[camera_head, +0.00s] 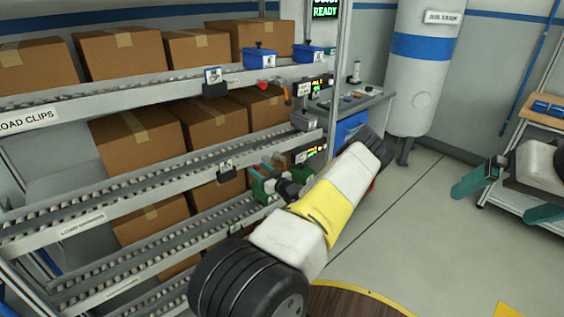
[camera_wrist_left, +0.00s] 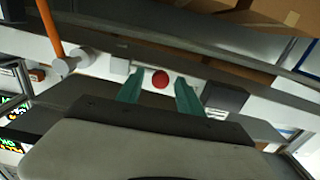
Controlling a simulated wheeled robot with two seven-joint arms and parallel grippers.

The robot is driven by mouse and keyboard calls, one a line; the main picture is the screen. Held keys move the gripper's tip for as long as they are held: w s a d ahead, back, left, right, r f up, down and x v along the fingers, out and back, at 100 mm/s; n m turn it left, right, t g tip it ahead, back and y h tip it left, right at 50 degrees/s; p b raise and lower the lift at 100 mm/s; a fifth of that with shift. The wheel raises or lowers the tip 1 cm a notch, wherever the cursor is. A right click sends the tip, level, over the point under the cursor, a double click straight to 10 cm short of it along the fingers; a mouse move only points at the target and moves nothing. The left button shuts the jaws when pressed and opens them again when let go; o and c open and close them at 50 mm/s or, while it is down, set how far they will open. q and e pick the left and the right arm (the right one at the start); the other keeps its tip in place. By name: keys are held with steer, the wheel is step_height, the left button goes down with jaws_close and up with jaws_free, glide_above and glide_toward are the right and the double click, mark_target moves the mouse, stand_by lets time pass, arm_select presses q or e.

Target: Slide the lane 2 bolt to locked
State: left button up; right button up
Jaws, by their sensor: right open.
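My left gripper (camera_head: 268,180) is beside the end of the rack, partly hidden behind my own arm. In the left wrist view its two teal fingers (camera_wrist_left: 160,92) are apart. A white plate with a round red piece (camera_wrist_left: 160,79) shows between them, with gaps on both sides. I cannot tell if the fingers touch the plate, or whether the red piece is the lane 2 bolt's knob or a mark. No lane number is readable there. My right gripper (camera_head: 500,203) is open and empty at the far right, away from the rack.
An orange rod (camera_wrist_left: 50,28) and a white cylinder (camera_wrist_left: 78,61) are left of the fingers. A grey box (camera_wrist_left: 225,97) is at their right. Roller lanes hold cardboard boxes (camera_head: 120,50). A white tank (camera_head: 420,75) stands behind clear floor.

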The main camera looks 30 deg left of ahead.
arm_select(q)
jaws_close()
stand_by(1.3)
